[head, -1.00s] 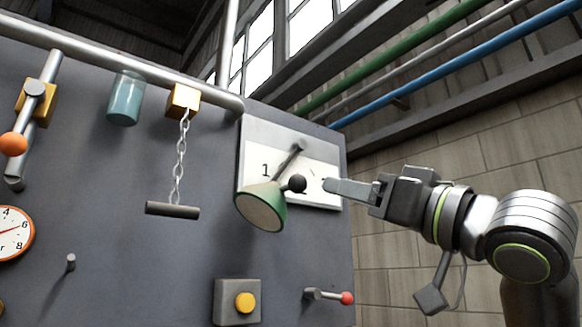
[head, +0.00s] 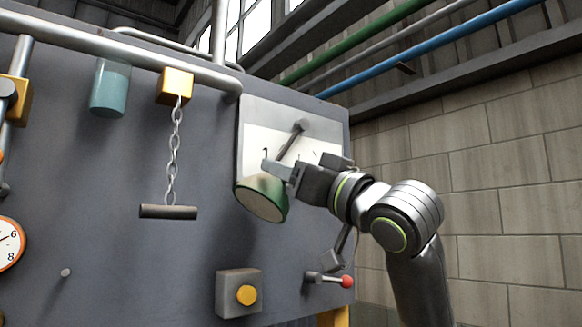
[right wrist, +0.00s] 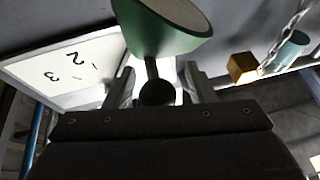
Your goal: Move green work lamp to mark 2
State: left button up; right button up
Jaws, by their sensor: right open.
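The green work lamp (head: 262,198) hangs on a grey arm (head: 291,143) in front of a white plate (head: 322,150) on the panel. Its head faces down and lies at the plate's lower left, below the figure 1. My right gripper (head: 279,170) is at the lamp's upper right and hides its knob in the head view. In the right wrist view the green shade (right wrist: 165,28) is above the open fingers (right wrist: 161,84), with the black knob (right wrist: 157,93) between them. Mark 2 (right wrist: 75,59) shows on the plate there. The left gripper is out of view.
A chain with a dark bar (head: 168,212) hangs left of the lamp. A yellow button box (head: 239,294) and a red-tipped lever (head: 330,280) sit below. A teal cylinder (head: 110,88) and a pipe run along the top. Right of the panel is a block wall.

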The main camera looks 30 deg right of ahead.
jog(key=shift+c, duration=0.3)
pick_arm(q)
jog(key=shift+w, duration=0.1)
pick_arm(e)
grip_shut()
jog(key=shift+f, duration=0.1)
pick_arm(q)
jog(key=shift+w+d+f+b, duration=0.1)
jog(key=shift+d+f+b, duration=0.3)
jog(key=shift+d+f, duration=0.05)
pick_arm(e)
jog(key=d+f+n+g+y, duration=0.3)
jog(key=d+n, duration=0.6)
jog(key=shift+w+d+f+n, duration=0.15)
jog(key=shift+w+f+n, duration=0.15)
jog(key=shift+w+n, duration=0.15)
jog(key=shift+y, duration=0.4)
jog(key=shift+o, duration=0.3)
grip_release()
jog(key=shift+s+d, duration=0.1)
